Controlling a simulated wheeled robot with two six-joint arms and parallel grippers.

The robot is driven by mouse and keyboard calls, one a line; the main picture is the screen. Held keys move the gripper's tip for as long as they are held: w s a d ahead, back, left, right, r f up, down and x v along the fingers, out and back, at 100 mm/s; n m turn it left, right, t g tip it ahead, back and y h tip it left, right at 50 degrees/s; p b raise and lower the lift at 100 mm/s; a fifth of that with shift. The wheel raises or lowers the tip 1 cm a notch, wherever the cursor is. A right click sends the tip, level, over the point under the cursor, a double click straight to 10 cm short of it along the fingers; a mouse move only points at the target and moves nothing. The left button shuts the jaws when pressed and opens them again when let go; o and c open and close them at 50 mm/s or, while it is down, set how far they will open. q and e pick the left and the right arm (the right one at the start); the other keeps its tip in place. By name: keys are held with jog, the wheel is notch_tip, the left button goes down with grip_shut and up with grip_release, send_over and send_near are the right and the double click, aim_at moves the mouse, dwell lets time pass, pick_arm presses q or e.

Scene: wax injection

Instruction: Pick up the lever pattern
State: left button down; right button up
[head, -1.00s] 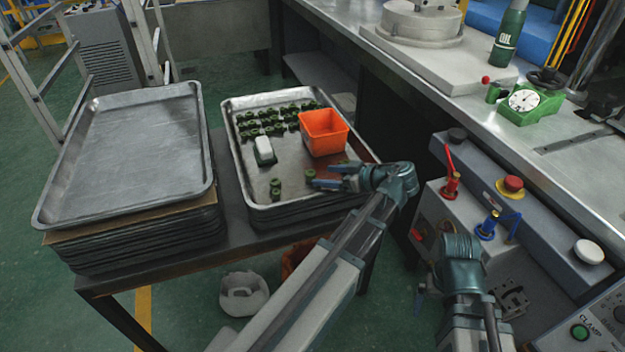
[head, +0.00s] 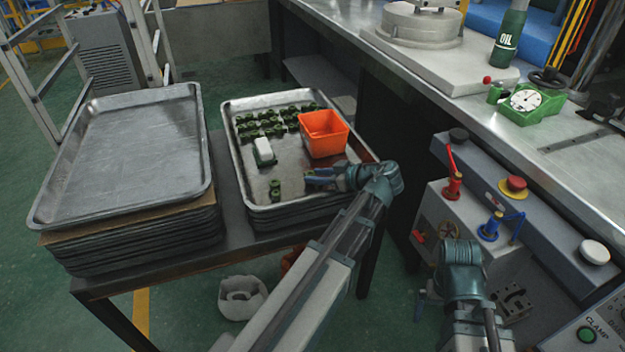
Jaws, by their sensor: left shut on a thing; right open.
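My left gripper (head: 318,180) is low over the near right part of the right metal tray (head: 262,212). It is shut on a small dark green piece, apparently a lever pattern, mostly hidden by the fingers. Another small green pattern (head: 275,190) stands on the tray to the left of the gripper, apart from it. Several green patterns (head: 262,125) lie in rows at the tray's far end. My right gripper (head: 424,298) is open and empty, low in front of the control panel.
An orange bin (head: 324,134) and a white-topped green block (head: 264,152) stand on the same tray. An empty tray stack (head: 130,150) is to the left. The workbench (head: 470,105) and control panel (head: 465,190) with levers and buttons bound the right side.

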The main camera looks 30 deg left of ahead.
pick_arm(q)
jog(key=shift+r, duration=0.15)
pick_arm(e)
jog(key=shift+r, duration=0.1)
pick_arm(q)
notch_tip(320, 180, up, 10)
jog(key=p, duration=1)
pick_arm(e)
notch_tip(320, 180, up, 10)
jog(key=shift+a, duration=0.1)
jog(key=shift+c, duration=0.3)
